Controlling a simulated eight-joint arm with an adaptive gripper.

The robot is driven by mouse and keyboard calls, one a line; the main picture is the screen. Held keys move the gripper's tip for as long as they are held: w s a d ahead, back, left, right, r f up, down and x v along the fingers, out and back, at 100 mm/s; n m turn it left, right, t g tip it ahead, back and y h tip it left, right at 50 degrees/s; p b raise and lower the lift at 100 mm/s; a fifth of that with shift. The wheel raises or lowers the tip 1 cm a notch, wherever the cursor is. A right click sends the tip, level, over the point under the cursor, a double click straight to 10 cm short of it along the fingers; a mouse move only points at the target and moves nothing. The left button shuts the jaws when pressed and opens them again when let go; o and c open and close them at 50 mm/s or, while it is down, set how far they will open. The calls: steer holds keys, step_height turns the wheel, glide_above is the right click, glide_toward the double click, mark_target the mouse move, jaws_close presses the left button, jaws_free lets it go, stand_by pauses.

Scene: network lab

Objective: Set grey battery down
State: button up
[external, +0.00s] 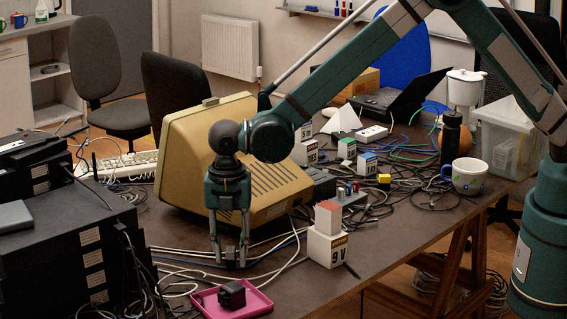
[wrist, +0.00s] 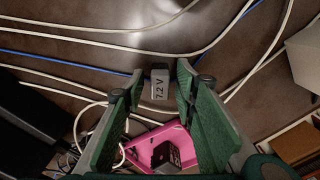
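The grey battery (wrist: 159,84), marked 7.2 V, is between the fingertips of my gripper (wrist: 160,73) in the wrist view. A narrow gap shows on each side of it, so the fingers look open around it. In the external view my gripper (external: 230,262) points straight down low over the dark table (external: 335,285), behind the pink tray. The battery is a small grey shape (external: 232,253) between the fingers there, partly hidden by them. It looks to be at table level, though its contact with the table is hard to see.
The pink tray (external: 262,303) holds a black cube (external: 231,294), just in front of my gripper. Black equipment boxes (external: 70,255) are at the left. Loose cables (external: 185,252) run around the gripper.

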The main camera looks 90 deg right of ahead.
mark_target(233, 248)
steer(key=shift+r, duration=0.15)
step_height(233, 248, up, 12)
steer(key=p, duration=0.2)
stand_by(0.6)
stand_by(0.7)
steer(key=s+d+r+m+t, duration=0.2)
steer(key=s+d+r+m, duration=0.15)
steer(key=s+r, duration=0.8)
steer(key=s+d+r+m+t, duration=0.1)
steer(key=s+d+r+m, duration=0.3)
steer(key=s+r, duration=0.7)
steer(key=s+d+f+m+t, duration=0.1)
steer(key=s+m, duration=0.4)
steer(key=s, duration=0.9)
steer(key=s+d+f+m+t, duration=0.1)
steer(key=s+m, duration=0.4)
steer(key=s, duration=1)
steer(key=shift+d+f+t, duration=0.3)
steer(key=shift+d+t, duration=0.25)
steer(key=shift+t, duration=0.55)
